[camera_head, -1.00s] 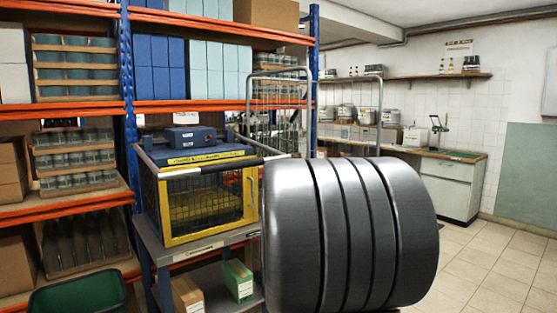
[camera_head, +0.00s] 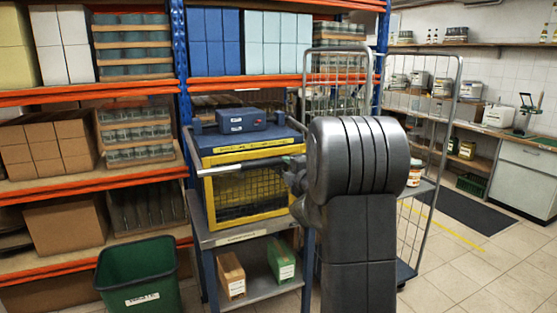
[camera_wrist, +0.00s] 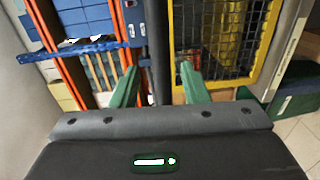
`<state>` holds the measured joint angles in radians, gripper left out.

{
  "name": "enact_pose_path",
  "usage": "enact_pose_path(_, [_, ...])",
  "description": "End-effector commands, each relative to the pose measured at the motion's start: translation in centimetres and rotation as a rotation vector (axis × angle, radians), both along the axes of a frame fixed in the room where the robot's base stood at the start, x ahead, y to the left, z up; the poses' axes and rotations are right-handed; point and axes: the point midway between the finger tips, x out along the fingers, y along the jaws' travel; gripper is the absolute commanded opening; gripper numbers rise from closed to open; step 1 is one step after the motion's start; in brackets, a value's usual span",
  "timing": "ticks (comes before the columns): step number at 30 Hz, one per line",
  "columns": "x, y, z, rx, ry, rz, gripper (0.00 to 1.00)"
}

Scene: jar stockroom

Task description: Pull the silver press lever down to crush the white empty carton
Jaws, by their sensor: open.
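The press (camera_head: 243,187) has a blue top, a yellow front frame and a dark mesh front. Its silver lever (camera_head: 232,168) is a bar running across the front, just below the top. My gripper (camera_head: 289,161) is at the right end of this bar, partly hidden by my own arm. In the wrist view my gripper (camera_wrist: 158,75) has its two green fingers apart. A dark bar, seemingly the lever's end (camera_wrist: 155,52), runs between them; contact cannot be told. The yellow press frame (camera_wrist: 266,48) is right of the fingers. I cannot make out the white carton behind the mesh.
A shelf rack with orange beams (camera_head: 90,95) stands behind and left of the press. A green bin (camera_head: 138,277) is on the floor at left. A wire trolley (camera_head: 430,165) stands to the right.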

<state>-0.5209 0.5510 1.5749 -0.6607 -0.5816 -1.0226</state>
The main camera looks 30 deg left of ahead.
Motion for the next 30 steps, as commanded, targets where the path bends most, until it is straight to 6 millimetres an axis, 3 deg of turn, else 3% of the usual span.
enact_pose_path(6, [2.8,3.3,-0.2,0.001,0.002,0.0,0.41])
enact_pose_path(15, [5.3,6.2,-0.5,0.0,0.002,-0.001,0.41])
enact_pose_path(28, [5.7,6.7,-0.6,0.001,0.001,-0.001,0.41])
enact_pose_path(30, [5.7,6.7,-0.6,0.001,0.001,-0.001,0.27])
